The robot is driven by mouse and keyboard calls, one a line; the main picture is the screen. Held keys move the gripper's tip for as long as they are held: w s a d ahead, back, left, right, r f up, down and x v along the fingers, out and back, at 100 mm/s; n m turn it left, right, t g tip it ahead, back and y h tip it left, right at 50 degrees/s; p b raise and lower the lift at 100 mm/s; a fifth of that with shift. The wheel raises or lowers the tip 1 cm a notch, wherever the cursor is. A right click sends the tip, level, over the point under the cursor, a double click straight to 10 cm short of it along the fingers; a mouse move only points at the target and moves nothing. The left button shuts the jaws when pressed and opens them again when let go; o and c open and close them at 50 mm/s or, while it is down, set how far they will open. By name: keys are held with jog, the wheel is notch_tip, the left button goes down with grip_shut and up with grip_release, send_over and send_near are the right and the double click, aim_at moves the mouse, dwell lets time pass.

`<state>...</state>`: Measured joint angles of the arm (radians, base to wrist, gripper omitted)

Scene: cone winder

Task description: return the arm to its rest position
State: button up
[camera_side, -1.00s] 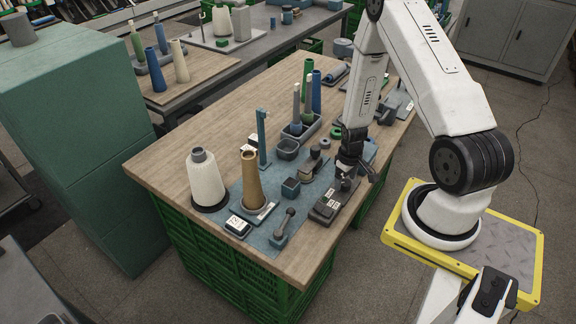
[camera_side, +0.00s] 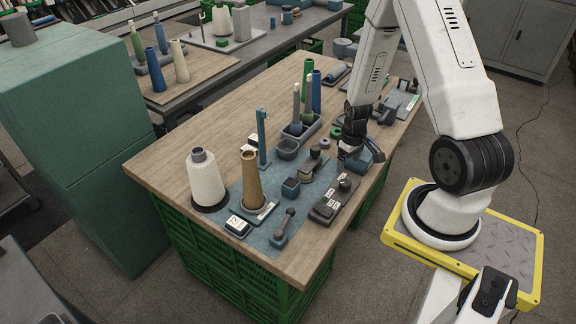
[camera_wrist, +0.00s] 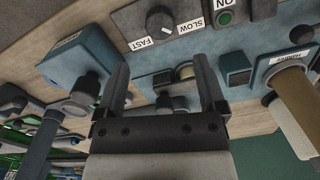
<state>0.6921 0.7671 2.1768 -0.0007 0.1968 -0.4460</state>
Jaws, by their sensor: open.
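My gripper (camera_side: 346,152) hangs above the right edge of the wooden table (camera_side: 210,125), pointing down near the dark grey and blue units. In the wrist view my gripper (camera_wrist: 165,85) shows its two fingers spread apart with nothing between them. Beyond the fingers lies the speed control box (camera_wrist: 160,22) with a knob and the words SLOW and FAST. It also shows in the side view (camera_side: 328,206), in front of my gripper and apart from it.
A white yarn cone (camera_side: 205,180) and a tan cone (camera_side: 251,182) stand upright at the table's front. A blue post (camera_side: 262,140) stands behind them. A grey tray (camera_side: 303,133) holds several upright cones. Bare wood lies at the table's left.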

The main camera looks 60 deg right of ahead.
jog(key=shift+a+r, duration=0.1)
jog(key=w+a+r+n+t, duration=0.2)
jog(key=a+r, duration=1.5)
jog(key=a, duration=0.4)
jog(key=shift+a+n+t, duration=0.15)
jog(key=shift+n+t, duration=0.15)
jog(key=shift+n, duration=0.1)
jog(key=shift+w, duration=0.15)
